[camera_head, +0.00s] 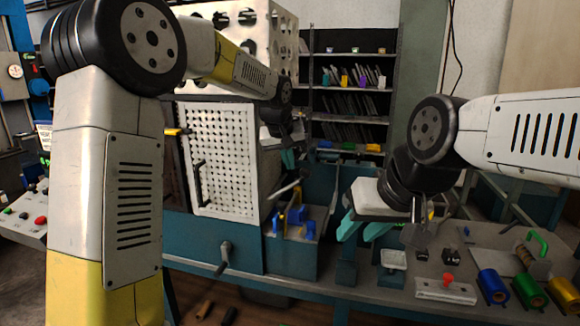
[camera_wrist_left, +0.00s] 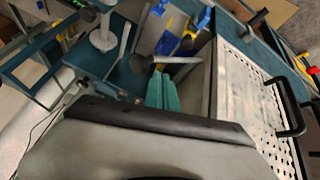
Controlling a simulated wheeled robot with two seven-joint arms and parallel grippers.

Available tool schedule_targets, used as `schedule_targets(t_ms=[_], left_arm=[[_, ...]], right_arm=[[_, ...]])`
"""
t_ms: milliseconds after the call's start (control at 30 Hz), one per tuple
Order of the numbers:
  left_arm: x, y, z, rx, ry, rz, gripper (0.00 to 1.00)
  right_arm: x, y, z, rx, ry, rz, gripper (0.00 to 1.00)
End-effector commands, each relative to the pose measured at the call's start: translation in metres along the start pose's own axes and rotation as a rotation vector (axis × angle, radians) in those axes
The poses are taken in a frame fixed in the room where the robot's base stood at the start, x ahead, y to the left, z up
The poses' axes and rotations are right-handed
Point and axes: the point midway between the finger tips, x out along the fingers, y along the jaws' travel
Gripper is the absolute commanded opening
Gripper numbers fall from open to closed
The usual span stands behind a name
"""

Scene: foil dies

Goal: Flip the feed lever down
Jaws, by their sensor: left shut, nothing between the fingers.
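A grey lever with a rounded knob end (camera_head: 288,184) rises at a slant beside the perforated guard, above the blue and yellow parts. It looks like the feed lever. In the left wrist view the lever (camera_wrist_left: 178,60) lies just beyond my fingertips, with a dark knob at one end. My left gripper (camera_head: 288,160) is shut and empty, just above the lever; its teal fingers (camera_wrist_left: 162,92) also show in the wrist view. I cannot tell whether they touch the lever. My right gripper (camera_head: 362,230) is open and empty over the right part of the bench.
The white perforated guard door (camera_head: 222,155) with a black handle stands left of the lever. Another crank handle (camera_head: 224,258) sits on the teal front. Blue, green and yellow rolls (camera_head: 528,291) lie at the bench's right. A shelf rack (camera_head: 348,100) stands behind.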

Motion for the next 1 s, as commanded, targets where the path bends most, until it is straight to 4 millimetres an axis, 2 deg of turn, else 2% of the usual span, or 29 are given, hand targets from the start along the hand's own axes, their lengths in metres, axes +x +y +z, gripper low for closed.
schedule_targets(t_ms=[33,200,400,600,1000], left_arm=[[-0.009,-0.004,-0.004,-0.003,0.006,-0.001,0.0],[-0.052,-0.002,-0.003,-0.003,0.008,-0.001,0.0],[-0.088,-0.001,-0.002,-0.004,0.006,-0.004,0.0],[-0.103,0.0,-0.002,-0.004,0.005,-0.005,0.0],[-0.106,-0.003,0.0,-0.005,0.005,-0.006,0.0]], right_arm=[[0.0,0.0,0.0,0.0,0.0,0.0,0.36],[0.0,0.0,0.0,0.0,0.0,0.0,0.36],[0.0,0.0,0.0,0.0,0.0,0.0,0.36],[0.0,0.0,0.0,0.0,0.0,0.0,0.36],[0.0,0.0,0.0,0.0,0.0,0.0,0.36]])
